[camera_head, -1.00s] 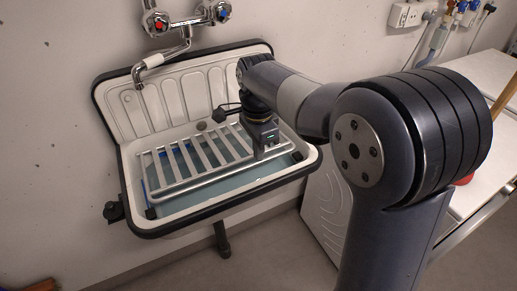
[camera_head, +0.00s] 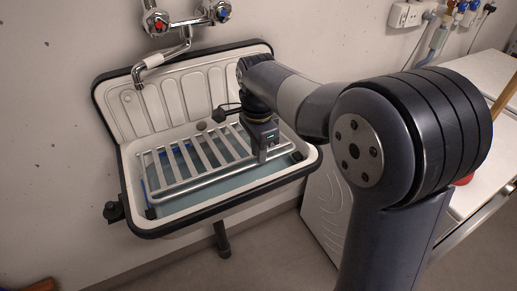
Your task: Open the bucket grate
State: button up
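The bucket grate (camera_head: 207,158), a row of pale metal bars in a frame, lies over the basin of the white sink (camera_head: 165,215) with a dark rim. The grate looks flat or only slightly tilted; I cannot tell which. My gripper (camera_head: 262,152) points down at the right end of the grate, close to its front right corner. Its fingertips are small and partly hidden by the gripper body and the bars, so I cannot see whether they are closed on the grate. A bluish surface shows beneath the bars.
A wall tap (camera_head: 163,58) with a spout hangs over the back left of the sink. A white front-loading machine (camera_head: 327,205) stands right of the sink, beside a white worktop (camera_head: 485,75). The floor in front is clear.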

notch_tip(320, 180, up, 11)
jog(key=p, duration=0.1)
jog(key=shift+w+a+p, duration=0.2)
jog(key=shift+w+p, duration=0.1)
jog(key=shift+p, duration=0.05)
jog(key=shift+c, duration=0.2)
